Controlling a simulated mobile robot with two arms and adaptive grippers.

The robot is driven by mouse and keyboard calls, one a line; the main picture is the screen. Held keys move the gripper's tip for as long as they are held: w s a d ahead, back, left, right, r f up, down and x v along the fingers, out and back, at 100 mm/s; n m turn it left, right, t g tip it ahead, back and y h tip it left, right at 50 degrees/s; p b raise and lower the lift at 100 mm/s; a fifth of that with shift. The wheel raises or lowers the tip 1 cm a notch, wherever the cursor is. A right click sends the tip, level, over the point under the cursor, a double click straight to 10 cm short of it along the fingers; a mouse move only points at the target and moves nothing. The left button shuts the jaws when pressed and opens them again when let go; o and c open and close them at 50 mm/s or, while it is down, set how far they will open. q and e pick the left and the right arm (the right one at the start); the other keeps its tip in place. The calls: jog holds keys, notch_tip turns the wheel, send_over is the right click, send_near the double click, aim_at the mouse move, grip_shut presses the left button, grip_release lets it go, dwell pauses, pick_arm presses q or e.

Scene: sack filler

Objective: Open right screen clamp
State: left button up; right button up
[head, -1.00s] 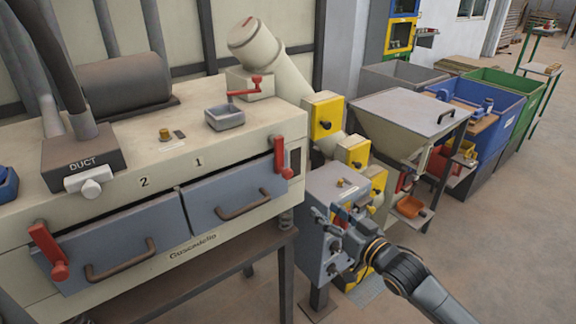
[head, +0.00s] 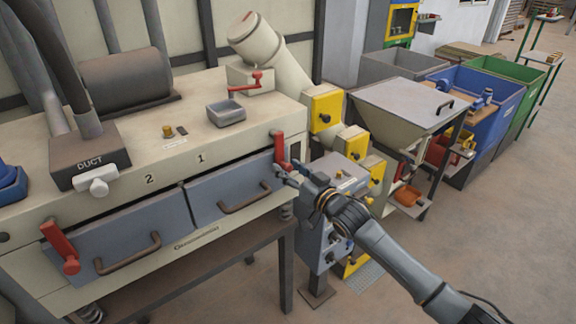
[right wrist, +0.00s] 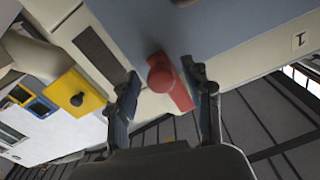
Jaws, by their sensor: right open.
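The right screen clamp (head: 280,148) is a red lever at the right end of the machine's front, beside the grey screen drawer marked 1 (head: 231,190). It stands roughly upright. My right gripper (head: 287,173) is just in front of its lower part. In the right wrist view, the red clamp (right wrist: 176,88) with its round knob lies between the two spread fingers of my right gripper (right wrist: 160,76). The fingers appear apart from it. A second red clamp (head: 61,249) sits at the far left of the machine. My left gripper is out of view.
A grey control box with yellow switch boxes (head: 325,108) stands just right of the clamp. A grey hopper (head: 405,108) is further right. A curved handle (head: 245,200) juts out from the drawer. Open floor lies at the lower right.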

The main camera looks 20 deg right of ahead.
jog(key=shift+w+a, duration=0.15)
jog(key=shift+w, duration=0.1)
grip_shut()
dwell(0.3)
